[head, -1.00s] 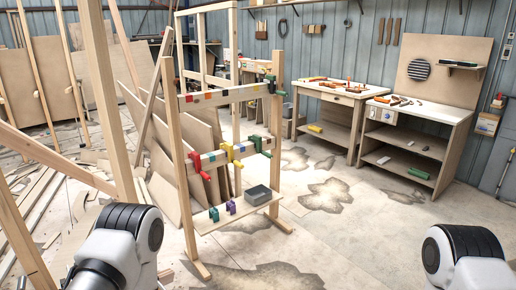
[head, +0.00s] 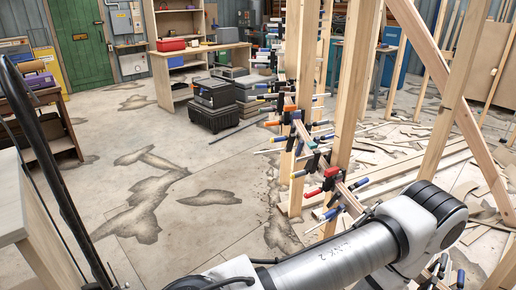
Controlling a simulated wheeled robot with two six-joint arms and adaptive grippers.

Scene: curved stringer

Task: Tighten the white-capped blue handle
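A row of bar clamps sits along a curved wooden stringer (head: 349,198) that runs from mid-picture down toward my arm. Several clamps have blue handles, among them one (head: 360,184) right of the stringer, one (head: 329,214) below it and one (head: 299,174) on the left that looks blue and pale. A red-bodied clamp (head: 332,172) is among them. The handles are too small to tell which one has a white cap. My arm covers the lower part of the row. Neither of my grippers is in view.
Upright wooden posts (head: 349,110) stand along the stringer. Black cases (head: 212,100) sit beyond it, and a workbench (head: 200,62) stands at the back. Wood scraps litter the floor at right. The stained concrete floor (head: 190,190) left of the stringer is mostly clear.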

